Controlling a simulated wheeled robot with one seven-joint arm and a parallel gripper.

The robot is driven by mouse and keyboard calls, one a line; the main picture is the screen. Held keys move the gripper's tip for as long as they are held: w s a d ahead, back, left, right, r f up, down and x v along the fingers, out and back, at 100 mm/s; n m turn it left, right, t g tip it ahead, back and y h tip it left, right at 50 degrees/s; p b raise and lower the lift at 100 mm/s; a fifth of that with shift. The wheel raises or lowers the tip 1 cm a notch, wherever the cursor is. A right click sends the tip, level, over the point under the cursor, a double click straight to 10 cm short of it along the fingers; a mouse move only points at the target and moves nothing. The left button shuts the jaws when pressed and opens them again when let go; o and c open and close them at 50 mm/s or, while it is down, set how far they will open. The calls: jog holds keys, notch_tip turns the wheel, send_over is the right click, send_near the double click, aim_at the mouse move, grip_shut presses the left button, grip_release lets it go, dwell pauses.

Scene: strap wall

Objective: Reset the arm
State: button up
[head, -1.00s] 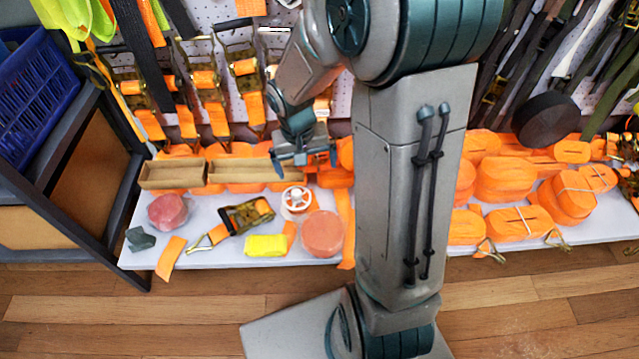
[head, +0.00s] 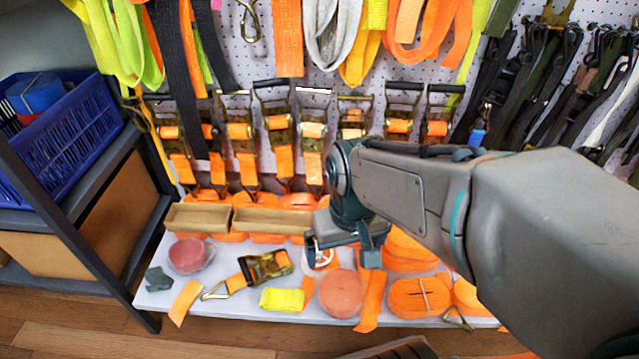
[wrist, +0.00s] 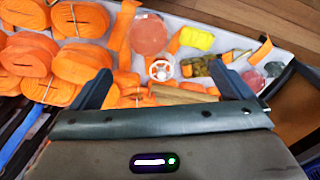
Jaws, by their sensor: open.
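My gripper (head: 345,252) is above the white shelf (head: 152,298) in the head view, in front of the hanging ratchet straps. Its two fingers are spread apart with nothing between them, as the wrist view (wrist: 165,90) shows. Below and beyond the fingers is a white spool (wrist: 160,68). In the head view my gripper partly hides this spool (head: 322,262). My arm reaches in from the right side of the head view.
Two cardboard trays (head: 198,218) stand at the shelf's back left. A yellow strap bundle (head: 282,299), a pink roll (head: 341,293) and several orange strap rolls (head: 420,297) lie on the shelf. A blue crate (head: 62,150) sits on the left rack. Straps hang along the pegboard.

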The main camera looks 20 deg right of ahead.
notch_tip(320, 180, up, 34)
jog(key=t+p, duration=0.1)
jog(key=p, duration=3)
jog(key=shift+d+t, duration=0.3)
